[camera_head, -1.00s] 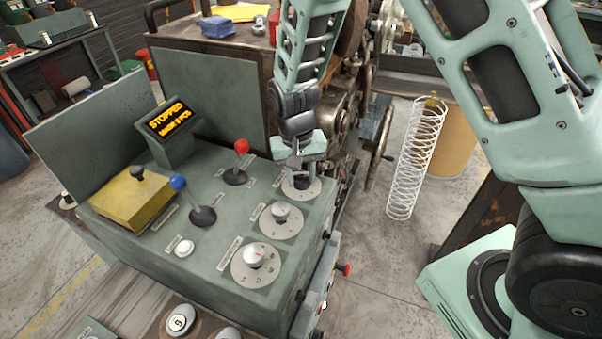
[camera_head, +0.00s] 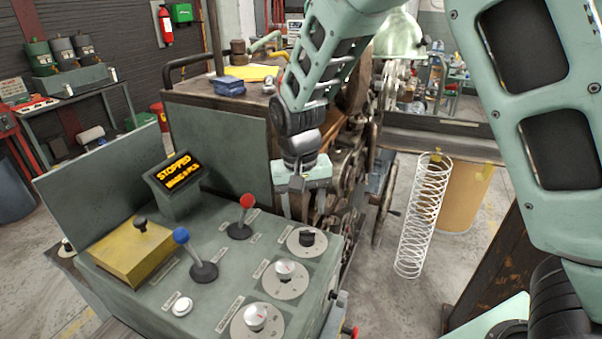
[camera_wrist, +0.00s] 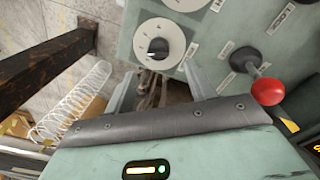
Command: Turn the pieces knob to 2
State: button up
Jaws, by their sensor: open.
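The control panel (camera_head: 140,285) carries three round dials in a row along its right side. The farthest has a black knob (camera_head: 307,239) on a pale disc; it also shows in the wrist view (camera_wrist: 158,48), with a white pointer mark. The middle silver knob (camera_head: 285,268) and nearest silver knob (camera_head: 256,316) sit on numbered discs. Their labels are too small to read, so I cannot tell which is the pieces knob. My gripper (camera_head: 303,207) is open and empty just behind and above the black knob, apart from it. Its fingers (camera_wrist: 160,85) show in the wrist view.
A display (camera_head: 174,177) reads STOPPED, with a pieces line whose digit is unclear. A red-topped lever (camera_head: 242,218) and a blue-topped lever (camera_head: 200,262) stand left of the dials. A white button (camera_head: 182,305) is nearby. A white coil spring (camera_head: 422,215) stands at right.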

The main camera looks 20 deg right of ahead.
aim_at(301, 231)
notch_tip(301, 231, up, 10)
jog(key=b, duration=0.1)
jog(key=shift+a, duration=0.3)
jog(key=s+a+f+n+b, duration=0.1)
jog(key=s+n, duration=0.4)
jog(key=s, duration=0.7)
jog(key=s+a+f+n+y+b, duration=0.1)
jog(key=s+a+f+n, duration=0.2)
jog(key=s, duration=1)
notch_tip(301, 231, down, 3)
jog(key=shift+a+n+b, duration=0.3)
jog(key=shift+n+b, duration=0.1)
jog(key=shift+n, duration=0.6)
